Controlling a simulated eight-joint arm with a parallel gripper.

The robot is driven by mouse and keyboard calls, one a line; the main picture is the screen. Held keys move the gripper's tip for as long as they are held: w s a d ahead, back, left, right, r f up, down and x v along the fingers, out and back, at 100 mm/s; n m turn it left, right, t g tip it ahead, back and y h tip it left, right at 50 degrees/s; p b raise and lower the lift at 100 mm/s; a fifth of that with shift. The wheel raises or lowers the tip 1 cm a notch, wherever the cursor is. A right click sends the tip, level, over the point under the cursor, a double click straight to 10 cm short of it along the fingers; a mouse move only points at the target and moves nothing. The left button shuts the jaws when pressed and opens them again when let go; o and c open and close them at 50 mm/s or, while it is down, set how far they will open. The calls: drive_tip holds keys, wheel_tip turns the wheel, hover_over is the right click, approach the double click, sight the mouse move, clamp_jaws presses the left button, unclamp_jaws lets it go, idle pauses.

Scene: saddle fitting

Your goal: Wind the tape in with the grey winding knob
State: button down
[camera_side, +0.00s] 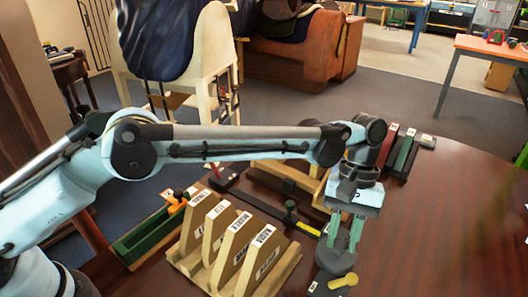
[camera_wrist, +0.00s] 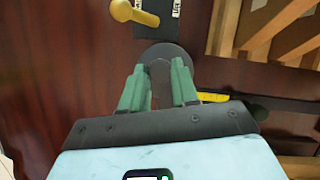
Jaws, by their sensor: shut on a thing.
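My gripper (camera_side: 343,246) points down over a round dark grey tape case (camera_side: 325,262) near the table's front edge. In the wrist view, the green fingers of my gripper (camera_wrist: 160,70) stand on either side of a grey knob (camera_wrist: 160,78) above the case (camera_wrist: 164,50). They are shut on this knob, which they partly hide. A short stretch of yellow tape (camera_side: 306,229) shows beside the case, and it also shows in the wrist view (camera_wrist: 213,97). Its link to the case is hidden by my gripper.
A yellow knobbed handle (camera_side: 343,281) on a dark labelled plate (camera_wrist: 155,22) sits close to the case. A wooden rack (camera_side: 235,250) with several labelled upright boards stands to the left. A dark bar with a green block (camera_side: 290,212) lies behind. The table on the right is clear.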

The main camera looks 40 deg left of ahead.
drive_tip(key=m+y, duration=0.1)
drive_tip(key=m, duration=0.2)
drive_tip(key=shift+d+m, duration=0.15)
drive_tip(key=shift+m, duration=0.25)
drive_tip(key=shift+d+m+y, duration=0.1)
drive_tip(key=shift+m+y, duration=0.8)
drive_tip(key=shift+m, duration=0.8)
drive_tip(key=c, duration=0.8)
unclamp_jaws()
drive_tip(key=shift+c, duration=0.2)
